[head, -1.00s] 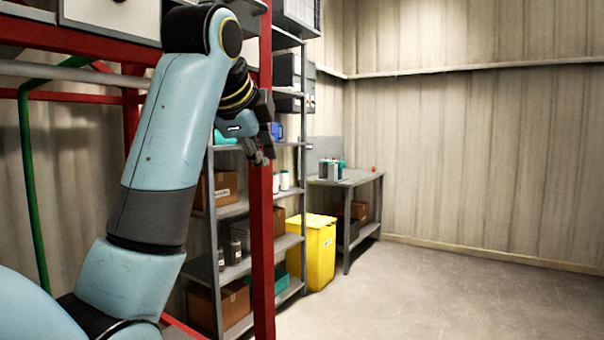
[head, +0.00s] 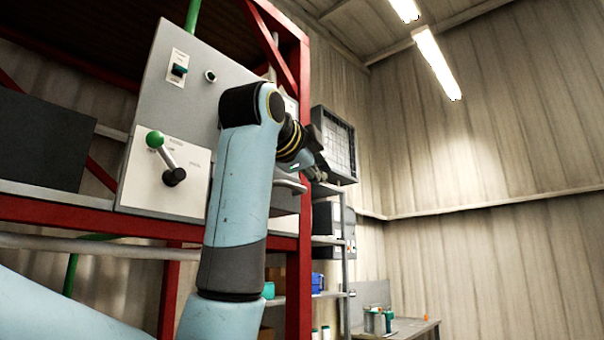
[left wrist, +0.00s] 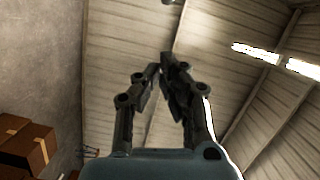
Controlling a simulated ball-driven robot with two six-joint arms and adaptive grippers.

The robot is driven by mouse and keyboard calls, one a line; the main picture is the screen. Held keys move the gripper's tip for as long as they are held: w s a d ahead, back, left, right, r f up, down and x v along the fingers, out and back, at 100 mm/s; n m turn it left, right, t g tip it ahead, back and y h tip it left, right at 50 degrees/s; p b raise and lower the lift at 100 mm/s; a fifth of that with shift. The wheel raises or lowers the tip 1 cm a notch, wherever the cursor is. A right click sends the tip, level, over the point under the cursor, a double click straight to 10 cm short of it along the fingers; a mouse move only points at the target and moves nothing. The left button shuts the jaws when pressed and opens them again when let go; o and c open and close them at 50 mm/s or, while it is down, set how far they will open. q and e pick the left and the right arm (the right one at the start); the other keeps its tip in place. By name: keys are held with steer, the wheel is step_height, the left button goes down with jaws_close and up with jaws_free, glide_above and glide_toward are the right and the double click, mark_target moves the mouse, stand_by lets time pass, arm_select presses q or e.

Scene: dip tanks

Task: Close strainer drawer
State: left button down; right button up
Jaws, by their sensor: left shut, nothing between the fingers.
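My left gripper (head: 319,172) is raised in front of the right end of a grey control cabinet, and it is empty. In the left wrist view its fingers (left wrist: 163,72) come together at the tips, with the ceiling behind. A pale front with a grey bow handle (head: 289,186) shows partly behind my left arm, low on the cabinet's right side. It may be the strainer drawer; my arm hides much of it, and I cannot tell how far it stands out. The gripper appears apart from it. My right gripper is out of view.
The grey cabinet (head: 190,95) carries a switch and a lever with a green knob (head: 154,139). A red frame (head: 299,255) stands around it. Shelving and a bench (head: 412,326) are behind. Open room lies to the right. Cardboard boxes (left wrist: 23,143) show in the left wrist view.

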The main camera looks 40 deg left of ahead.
arm_select(q)
steer(key=a, duration=0.2)
steer(key=a+f, duration=0.1)
steer(key=a, duration=0.1)
steer(key=shift+w, duration=0.3)
